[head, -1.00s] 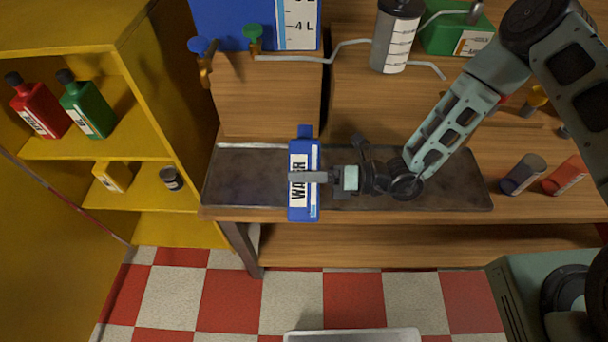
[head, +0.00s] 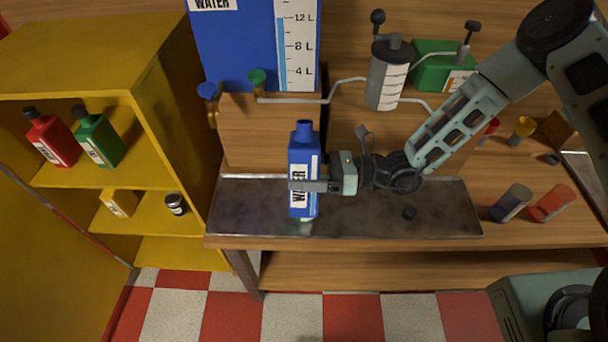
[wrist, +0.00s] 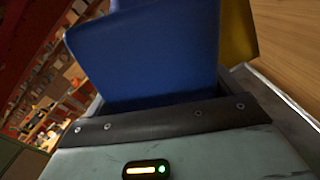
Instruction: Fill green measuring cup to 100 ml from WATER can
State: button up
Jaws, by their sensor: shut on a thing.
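The blue WATER can (head: 303,153) is upright in the head view, over the dark metal tray (head: 245,212) on the bench. My gripper (head: 312,186) is shut around its lower half from the right. In the wrist view a large blue surface of the can (wrist: 150,55) fills the space above my gripper. A small pale greenish patch (head: 306,227) shows just below the can; I cannot tell whether it is the green measuring cup. No measuring cup shows clearly, and the can hides what is behind it.
A grey-purple cylinder (head: 511,203) and an orange one (head: 552,203) lie right of the tray. A small black piece (head: 409,213) is on the tray. A yellow shelf (head: 150,110) with bottles stands left. The large blue tank (head: 240,50) is behind.

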jog(key=shift+w+f+n+b, duration=0.25)
jog(key=shift+w+n+b, duration=0.05)
jog(key=shift+b, duration=0.05)
jog(key=w+n+b, duration=0.1)
jog(key=w+f+n+b, duration=0.1)
jog(key=shift+w+f+n, duration=0.3)
jog(key=shift+n, duration=0.1)
jog(key=shift+w+n+b, duration=0.4)
jog(key=shift+n+b, duration=0.05)
jog(key=shift+n, duration=0.05)
jog(key=shift+r, duration=0.1)
jog(key=shift+r+p, duration=1.3)
jog(key=shift+r, duration=0.15)
jog(key=shift+s+f, duration=0.1)
